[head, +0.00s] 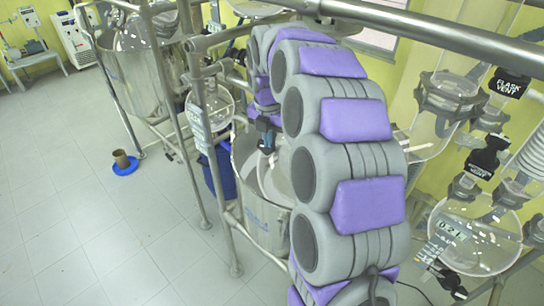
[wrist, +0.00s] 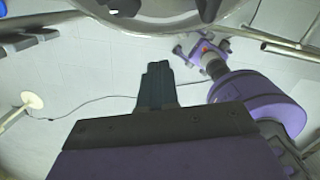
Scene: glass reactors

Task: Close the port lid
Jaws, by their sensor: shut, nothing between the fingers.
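I cannot make out the port lid for certain in either view. In the wrist view my gripper (wrist: 158,72) is shut, its dark fingers together and empty. A rounded vessel rim with a dark fitting (wrist: 125,6) crosses the top of that view, beyond the fingertips and apart from them; I cannot tell whether the fitting is the lid. In the head view my purple and grey arm fills the middle and hides part of the reactor behind it. A shiny reactor vessel (head: 262,205) stands left of the arm, inside a metal frame.
Metal frame rails (head: 440,32) cross the upper right. A glass flask (head: 475,240) and a black vent tag (head: 511,84) hang at right. A blue bin (head: 218,172) stands by the frame. The tiled floor at left is mostly clear.

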